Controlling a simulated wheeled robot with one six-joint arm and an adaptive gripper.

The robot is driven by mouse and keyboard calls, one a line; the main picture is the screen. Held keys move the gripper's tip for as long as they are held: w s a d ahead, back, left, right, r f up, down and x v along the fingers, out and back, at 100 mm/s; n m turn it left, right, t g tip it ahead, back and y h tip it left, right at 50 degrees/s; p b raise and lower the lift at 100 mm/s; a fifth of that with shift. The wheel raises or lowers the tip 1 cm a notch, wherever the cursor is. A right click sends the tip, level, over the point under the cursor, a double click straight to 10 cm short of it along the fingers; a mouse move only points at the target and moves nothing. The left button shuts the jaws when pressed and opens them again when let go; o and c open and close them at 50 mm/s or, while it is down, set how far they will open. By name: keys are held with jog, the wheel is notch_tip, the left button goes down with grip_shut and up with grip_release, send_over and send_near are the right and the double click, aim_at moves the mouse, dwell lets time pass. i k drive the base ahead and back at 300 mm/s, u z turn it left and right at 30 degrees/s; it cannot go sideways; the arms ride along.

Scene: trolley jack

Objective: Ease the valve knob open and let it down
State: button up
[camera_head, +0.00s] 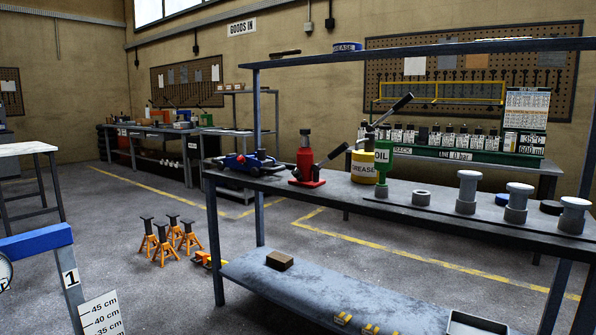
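A small blue trolley jack (245,164) sits low on the left end of the dark workbench (330,195). A red bottle jack (306,160) stands beside it on the right, with a black-gripped lever slanting up to the right. I cannot make out a valve knob on either jack at this size. At the lower left edge a blue beam (35,241) on a post bears a "1" label, with a cm scale (103,318) below and part of a round dial at the edge. My gripper is not in view.
A brown block (280,260) lies on the lower shelf. Floor between the blue beam and the stands is clear.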

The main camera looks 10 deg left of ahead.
aim_at(296, 173)
jog(key=u, duration=0.95)
jog(key=i, duration=0.9)
jog(key=u, duration=0.75)
jog(key=i, duration=0.95)
jog(key=z, duration=0.95)
jog(key=i, duration=0.65)
jog(key=z, duration=0.6)
